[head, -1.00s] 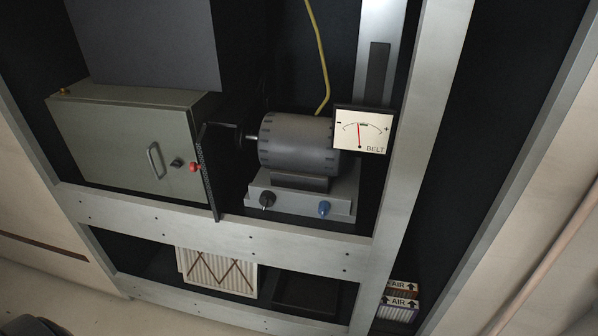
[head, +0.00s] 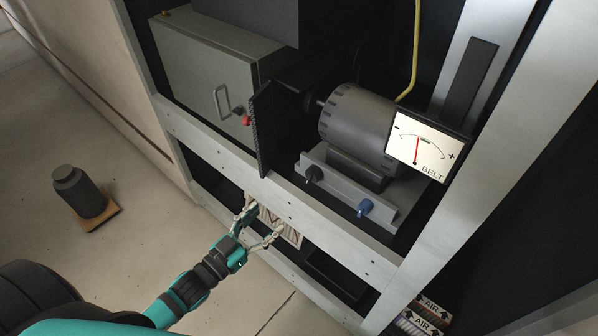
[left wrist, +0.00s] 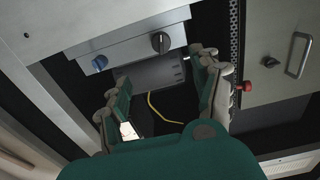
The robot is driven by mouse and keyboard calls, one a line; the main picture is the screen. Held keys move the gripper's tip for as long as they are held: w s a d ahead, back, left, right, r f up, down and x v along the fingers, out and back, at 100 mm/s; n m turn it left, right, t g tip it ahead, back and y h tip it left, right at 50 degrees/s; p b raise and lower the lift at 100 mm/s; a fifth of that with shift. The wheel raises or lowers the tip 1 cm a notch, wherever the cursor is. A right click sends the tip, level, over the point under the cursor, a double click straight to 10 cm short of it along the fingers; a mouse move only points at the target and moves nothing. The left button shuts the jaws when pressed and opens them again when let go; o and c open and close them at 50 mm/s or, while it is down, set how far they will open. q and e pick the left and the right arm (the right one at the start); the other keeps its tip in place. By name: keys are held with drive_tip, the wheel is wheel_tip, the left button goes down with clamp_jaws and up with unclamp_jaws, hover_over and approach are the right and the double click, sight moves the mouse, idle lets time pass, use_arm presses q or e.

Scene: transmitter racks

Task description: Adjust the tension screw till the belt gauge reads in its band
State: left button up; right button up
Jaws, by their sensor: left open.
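The belt gauge (head: 420,148) hangs at the right of a grey motor (head: 355,122). Its red needle stands just left of the short green band on the scale. The motor's base carries a black knob (head: 314,174) and a blue knob (head: 364,208); no label shows which is the tension screw. Both knobs also show in the left wrist view, black (left wrist: 160,42) and blue (left wrist: 99,63). My left gripper (head: 264,220) is open and empty, in front of the rack and lower than the knobs, apart from both. My right gripper is out of view.
A perforated black guard (head: 264,130) stands left of the motor. A grey cabinet (head: 205,85) with a red knob (head: 246,120) is farther left. The rack's front rail (head: 330,236) runs below the motor base. A yellow cable (head: 416,50) hangs behind.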

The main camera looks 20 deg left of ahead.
sight(308, 180)
use_arm(q)
drive_tip(key=p+x, duration=0.1)
drive_tip(key=x, duration=1.5)
drive_tip(key=shift+w, duration=0.55)
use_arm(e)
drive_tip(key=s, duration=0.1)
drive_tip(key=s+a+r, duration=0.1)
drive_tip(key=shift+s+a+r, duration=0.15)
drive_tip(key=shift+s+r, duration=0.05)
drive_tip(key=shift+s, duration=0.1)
use_arm(q)
drive_tip(key=c, duration=1.2)
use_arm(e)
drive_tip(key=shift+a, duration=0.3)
